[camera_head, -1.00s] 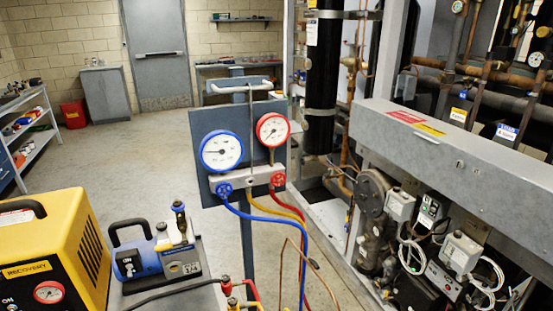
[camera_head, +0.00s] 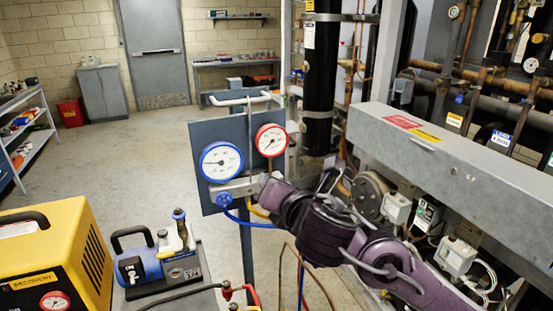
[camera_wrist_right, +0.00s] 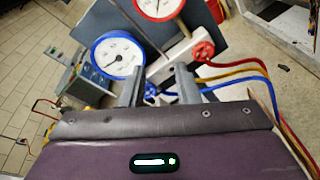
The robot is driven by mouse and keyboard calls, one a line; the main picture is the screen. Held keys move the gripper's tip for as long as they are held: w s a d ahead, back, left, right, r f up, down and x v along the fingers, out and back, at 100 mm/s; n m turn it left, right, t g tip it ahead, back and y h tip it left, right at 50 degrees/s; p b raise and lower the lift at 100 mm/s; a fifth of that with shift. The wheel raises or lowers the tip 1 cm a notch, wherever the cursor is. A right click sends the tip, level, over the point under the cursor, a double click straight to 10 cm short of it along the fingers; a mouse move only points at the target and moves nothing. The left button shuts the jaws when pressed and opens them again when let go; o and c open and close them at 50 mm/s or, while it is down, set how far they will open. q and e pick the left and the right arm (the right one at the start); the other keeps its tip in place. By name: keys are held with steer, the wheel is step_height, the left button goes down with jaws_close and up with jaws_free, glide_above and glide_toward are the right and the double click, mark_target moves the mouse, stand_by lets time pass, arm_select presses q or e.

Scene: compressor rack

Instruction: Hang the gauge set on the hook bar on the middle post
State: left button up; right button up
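The gauge set has a blue-rimmed gauge (camera_head: 221,162), a red-rimmed gauge (camera_head: 270,140) and a grey manifold (camera_head: 235,187) with coloured hoses. It is upright in front of a blue-grey panel (camera_head: 207,135). Its thin rod rises to a pale bar (camera_head: 238,99) above the panel; I cannot tell how the rod sits on it. My right gripper (camera_head: 268,190) is at the manifold's right end and hides the red valve in the head view. In the right wrist view its two fingers (camera_wrist_right: 160,85) stand apart near the manifold and blue valve. My left gripper is not in view.
A yellow recovery unit (camera_head: 50,255) and a blue pump (camera_head: 140,265) stand at the lower left. A long grey beam (camera_head: 450,150) and compressor parts crowd the right. A black pipe (camera_head: 320,90) rises behind the panel. The floor at left is clear.

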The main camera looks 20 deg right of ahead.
step_height(320, 180, up, 9)
steer(key=s+n+t, duration=0.2)
steer(key=n, duration=0.5)
steer(key=w+a+b, duration=0.1)
steer(key=w+b, duration=0.2)
steer(key=w, duration=0.9)
steer(key=shift+w+b, duration=0.3)
steer(key=shift+b, duration=0.05)
steer(key=shift+r, duration=0.1)
jaws_close()
steer(key=shift+r+t, duration=0.25)
steer(key=shift+t, duration=0.05)
